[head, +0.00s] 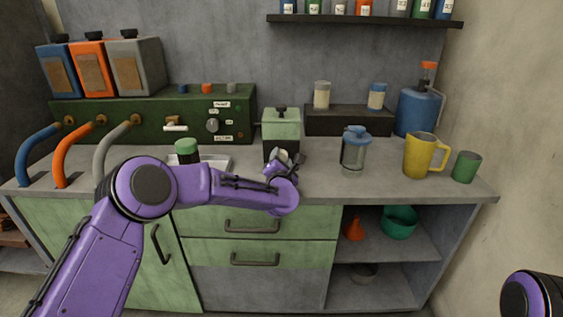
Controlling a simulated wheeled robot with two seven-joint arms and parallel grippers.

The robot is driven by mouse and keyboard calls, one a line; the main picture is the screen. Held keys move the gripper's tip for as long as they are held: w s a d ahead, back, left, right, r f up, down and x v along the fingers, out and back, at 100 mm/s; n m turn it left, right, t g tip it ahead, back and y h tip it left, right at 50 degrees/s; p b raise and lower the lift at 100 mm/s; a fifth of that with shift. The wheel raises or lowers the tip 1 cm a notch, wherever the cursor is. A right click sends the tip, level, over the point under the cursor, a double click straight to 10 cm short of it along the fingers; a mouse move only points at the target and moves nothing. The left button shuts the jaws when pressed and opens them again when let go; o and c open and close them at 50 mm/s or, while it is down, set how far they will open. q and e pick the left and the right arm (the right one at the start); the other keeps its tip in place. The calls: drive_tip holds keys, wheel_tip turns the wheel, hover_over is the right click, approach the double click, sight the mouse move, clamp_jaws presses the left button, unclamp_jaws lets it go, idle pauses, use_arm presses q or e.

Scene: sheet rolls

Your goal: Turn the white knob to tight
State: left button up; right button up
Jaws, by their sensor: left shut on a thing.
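The small green and black machine (281,123) stands upright on the counter, near the middle of the head view. A small whitish part, which looks like the white knob (283,156), shows low on its front. My left gripper (282,163) is at this front and is shut on the white knob, as far as I can see. The gripper and wrist hide most of the knob, so its turn and any marks around it cannot be read. My right gripper is out of view; only a piece of my right arm shows at the lower right corner.
A clear jar with a blue lid (355,150), a yellow jug (420,156) and a green cup (465,167) stand to the right. A green-lidded jar (187,150) stands left, by a white tray (216,162). A green panel (150,122) with a grey dial stands behind.

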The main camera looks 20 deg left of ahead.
use_arm(q)
drive_tip(key=m, duration=0.5)
drive_tip(key=shift+m, duration=0.3)
drive_tip(key=m+p, duration=0.1)
drive_tip(key=m, duration=0.4)
drive_tip(key=shift+d+p, duration=0.1)
drive_tip(key=shift+p, duration=0.25)
drive_tip(key=m+p, duration=0.1)
drive_tip(key=m, duration=0.4)
drive_tip(key=shift+f+m, duration=0.1)
drive_tip(key=shift+m, duration=0.3)
drive_tip(key=m+p, duration=0.1)
drive_tip(key=m, duration=0.4)
drive_tip(key=shift+f+m, duration=0.15)
drive_tip(key=shift+m, duration=0.15)
drive_tip(key=o, duration=1.1)
drive_tip(key=shift+c, duration=0.2)
drive_tip(key=shift+s, duration=0.1)
